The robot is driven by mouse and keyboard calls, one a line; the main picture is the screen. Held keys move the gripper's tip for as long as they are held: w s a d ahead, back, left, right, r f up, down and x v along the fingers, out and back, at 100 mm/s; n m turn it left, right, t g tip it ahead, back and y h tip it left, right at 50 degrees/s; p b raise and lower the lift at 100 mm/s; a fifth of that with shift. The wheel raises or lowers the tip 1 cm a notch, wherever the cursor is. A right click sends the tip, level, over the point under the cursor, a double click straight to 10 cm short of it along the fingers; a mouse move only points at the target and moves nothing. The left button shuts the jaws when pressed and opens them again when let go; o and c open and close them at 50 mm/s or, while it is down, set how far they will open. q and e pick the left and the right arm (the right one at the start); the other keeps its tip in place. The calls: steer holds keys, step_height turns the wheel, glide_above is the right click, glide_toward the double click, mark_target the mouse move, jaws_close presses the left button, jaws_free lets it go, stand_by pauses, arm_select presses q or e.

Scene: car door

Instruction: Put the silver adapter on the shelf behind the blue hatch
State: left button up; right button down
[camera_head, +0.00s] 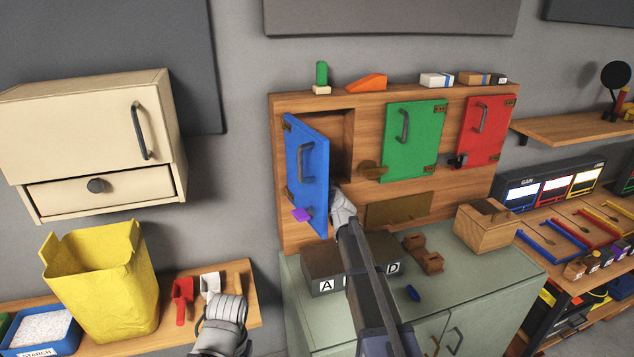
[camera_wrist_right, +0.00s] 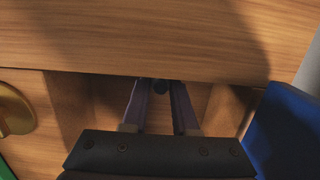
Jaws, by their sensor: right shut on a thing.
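The blue hatch (camera_head: 308,172) stands open, swung out to the left, and its edge also shows in the right wrist view (camera_wrist_right: 285,135). Behind it is a wooden compartment (camera_head: 342,135) in shadow. My right gripper (camera_wrist_right: 159,88) points into this opening, its fingers shut on a small dark round end between the tips. I take this to be the silver adapter (camera_wrist_right: 160,86); its colour is lost in shadow. In the head view the fingers and adapter are hidden behind my wrist. Part of my left arm shows at the bottom, without its fingers.
The green hatch (camera_head: 414,140) and red hatch (camera_head: 484,130) are closed. A brass latch (camera_head: 370,170) sits right of the opening. A purple piece (camera_head: 301,214) juts out by the blue hatch's lower edge. A wooden box (camera_head: 485,225) stands on the green cabinet (camera_head: 490,268).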

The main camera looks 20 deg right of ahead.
steer(key=c, duration=0.6)
jaws_free()
steer(key=shift+s, duration=0.15)
steer(key=s+r+p, duration=0.1)
steer(key=s, duration=0.6)
steer(key=shift+s+d, duration=0.15)
steer(key=shift+s, duration=0.1)
